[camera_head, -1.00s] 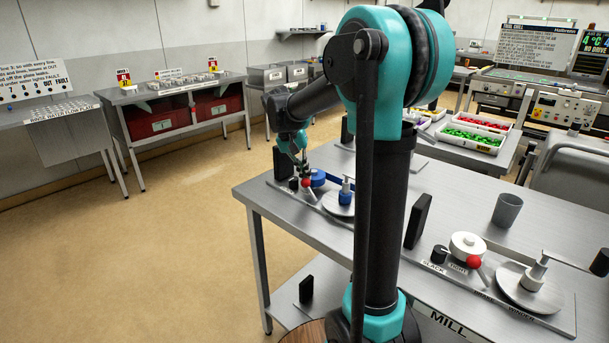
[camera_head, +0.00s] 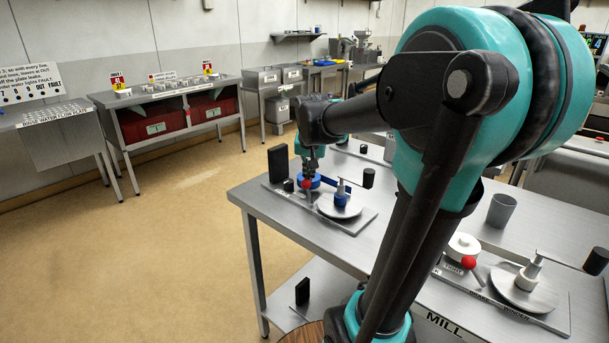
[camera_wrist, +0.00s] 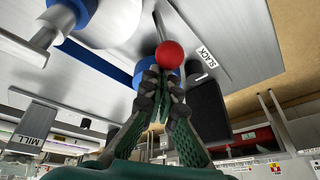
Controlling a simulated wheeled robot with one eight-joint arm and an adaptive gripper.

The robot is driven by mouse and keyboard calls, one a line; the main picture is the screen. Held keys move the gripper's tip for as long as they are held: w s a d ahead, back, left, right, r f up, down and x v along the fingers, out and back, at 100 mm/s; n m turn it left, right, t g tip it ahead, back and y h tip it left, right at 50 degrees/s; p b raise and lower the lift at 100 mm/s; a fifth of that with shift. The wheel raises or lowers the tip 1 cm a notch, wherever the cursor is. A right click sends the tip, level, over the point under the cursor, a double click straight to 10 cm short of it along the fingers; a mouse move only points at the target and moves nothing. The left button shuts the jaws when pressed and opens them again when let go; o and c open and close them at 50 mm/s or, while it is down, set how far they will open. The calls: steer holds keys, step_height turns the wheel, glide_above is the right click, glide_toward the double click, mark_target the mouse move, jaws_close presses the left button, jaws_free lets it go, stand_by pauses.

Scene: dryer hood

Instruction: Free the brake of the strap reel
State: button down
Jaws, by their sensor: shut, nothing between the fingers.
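The far strap reel is a blue drum (camera_head: 322,179) on a grey plate at the table's far left corner. Its brake lever has a red ball (camera_head: 306,184), which also shows in the wrist view (camera_wrist: 169,55). My gripper (camera_head: 308,168) is over this reel, right by the ball. In the wrist view my fingertips (camera_wrist: 163,80) are together, with the ball just past them; I cannot tell whether they touch it. A label SLACK (camera_wrist: 207,57) lies beside the lever. The blue drum (camera_wrist: 145,74) is partly hidden behind my fingers.
A winder plate (camera_head: 340,207) with a blue-based handle stands right of the far reel. A grey cup (camera_head: 502,210) stands on the table.

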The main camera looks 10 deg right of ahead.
steer(key=shift+s+d+r+t+y, duration=0.15)
steer(key=shift+s+d+t+y, duration=0.35)
steer(key=shift+s+t, duration=0.15)
steer(key=shift+s+d, duration=0.2)
steer(key=shift+s, duration=0.2)
steer(key=shift+r, duration=0.15)
